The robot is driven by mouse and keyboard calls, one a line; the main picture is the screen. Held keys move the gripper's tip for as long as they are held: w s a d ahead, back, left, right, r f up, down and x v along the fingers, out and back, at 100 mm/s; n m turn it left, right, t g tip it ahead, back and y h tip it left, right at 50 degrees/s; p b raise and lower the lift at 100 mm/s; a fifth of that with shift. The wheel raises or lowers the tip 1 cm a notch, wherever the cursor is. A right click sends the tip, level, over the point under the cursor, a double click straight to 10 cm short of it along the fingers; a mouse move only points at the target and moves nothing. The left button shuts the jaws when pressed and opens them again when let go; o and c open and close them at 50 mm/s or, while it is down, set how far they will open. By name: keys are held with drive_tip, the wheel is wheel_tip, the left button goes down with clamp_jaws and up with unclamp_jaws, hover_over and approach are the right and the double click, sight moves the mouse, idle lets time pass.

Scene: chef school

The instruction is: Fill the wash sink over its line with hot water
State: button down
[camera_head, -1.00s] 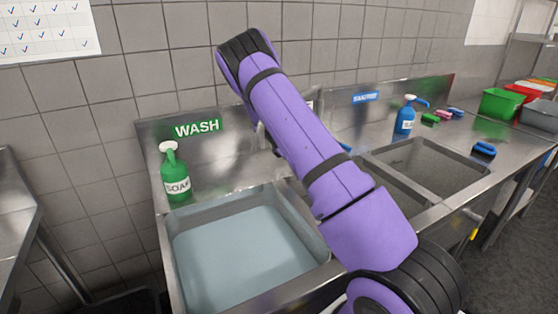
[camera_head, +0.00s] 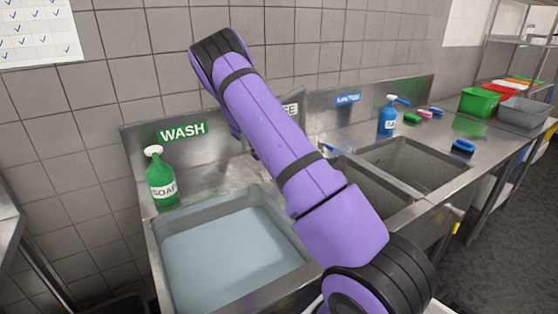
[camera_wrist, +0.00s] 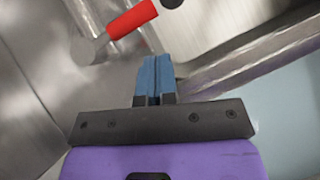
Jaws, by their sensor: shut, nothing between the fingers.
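The wash sink (camera_head: 157,262) sits below the green WASH sign (camera_head: 183,132). Pale blue-grey water (camera_head: 225,262) stands in it, below the rim; I cannot make out a fill line. In the wrist view, my gripper (camera_wrist: 154,62) is shut and empty, its blue fingers together. A red handle (camera_wrist: 132,20) on metal fittings (camera_wrist: 88,48) lies just beyond and slightly left of the fingertips; I cannot tell whether they touch. Water (camera_wrist: 285,110) also shows at the right of the wrist view. My purple arm hides the tap area and gripper in the head view.
A green soap bottle (camera_head: 162,182) stands at the sink's back left corner. Two more basins lie to the right, including the far one (camera_head: 415,165). A blue spray bottle (camera_head: 388,120), brushes and coloured bins (camera_head: 478,102) stand farther right.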

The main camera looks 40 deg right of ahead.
drive_tip(key=s+a+v, duration=0.1)
drive_tip(key=s+v, duration=0.1)
drive_tip(key=v, duration=0.8)
drive_tip(key=shift+a, duration=0.2)
drive_tip(key=shift+w+a, duration=0.1)
